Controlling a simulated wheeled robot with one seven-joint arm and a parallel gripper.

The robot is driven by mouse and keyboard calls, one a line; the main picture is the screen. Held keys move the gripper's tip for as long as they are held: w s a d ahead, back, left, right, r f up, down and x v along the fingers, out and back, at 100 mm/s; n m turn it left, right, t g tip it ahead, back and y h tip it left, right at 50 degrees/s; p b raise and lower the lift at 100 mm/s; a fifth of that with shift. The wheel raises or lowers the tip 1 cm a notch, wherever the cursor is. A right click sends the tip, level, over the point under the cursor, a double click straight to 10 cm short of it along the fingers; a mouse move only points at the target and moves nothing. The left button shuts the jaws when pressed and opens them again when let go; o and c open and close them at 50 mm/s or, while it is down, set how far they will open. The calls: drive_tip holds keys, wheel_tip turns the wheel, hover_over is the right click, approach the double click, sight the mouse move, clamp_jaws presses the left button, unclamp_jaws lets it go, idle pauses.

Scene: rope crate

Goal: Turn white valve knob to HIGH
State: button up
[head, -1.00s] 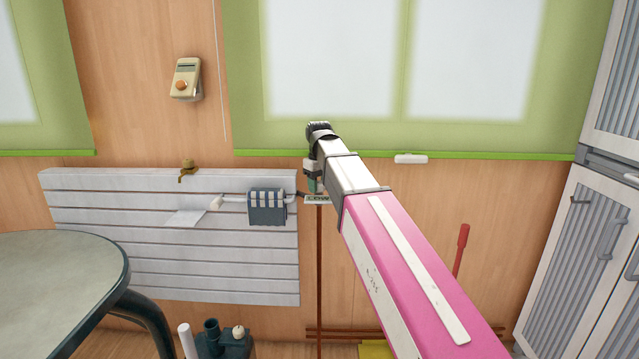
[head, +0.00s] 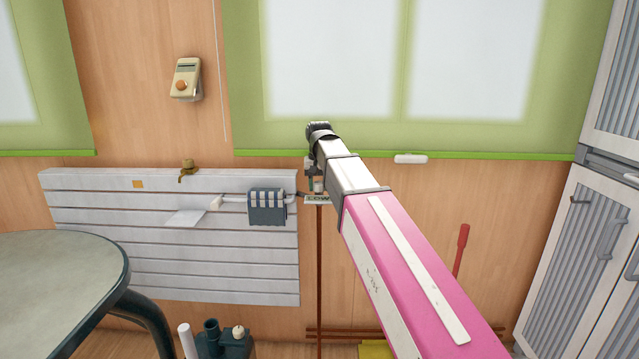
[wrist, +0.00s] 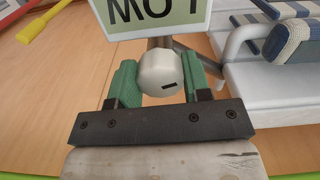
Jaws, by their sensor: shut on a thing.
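The white valve knob (wrist: 160,66) sits between the green pads of my gripper (wrist: 160,80) in the wrist view. The pads are closed on its two sides. A short dark mark shows on the knob, toward the palm and a little right of its middle. A sign reading LOW (wrist: 150,17) appears upside down beyond the knob; in the head view it shows as a small plate (head: 318,199). No HIGH label is in sight. In the head view my gripper (head: 316,185) points down at the pipe beside the radiator, and my wrist hides part of the knob.
A white slatted radiator (head: 220,260) with a blue-striped cloth (head: 267,206) on its rail is left of the valve. A small orange square (head: 138,184) and a brass tap (head: 187,171) show near its top. A round table (head: 60,280) stands at lower left.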

drive_tip(key=shift+f+m, duration=0.15)
drive_tip(key=shift+m, duration=0.15)
drive_tip(key=m, duration=0.3)
drive_tip(key=shift+s+m, duration=0.1)
drive_tip(key=shift+m, duration=0.3)
drive_tip(key=m, duration=0.3)
drive_tip(key=shift+m, duration=0.4)
drive_tip(key=o, duration=0.9)
drive_tip(key=n, duration=0.6)
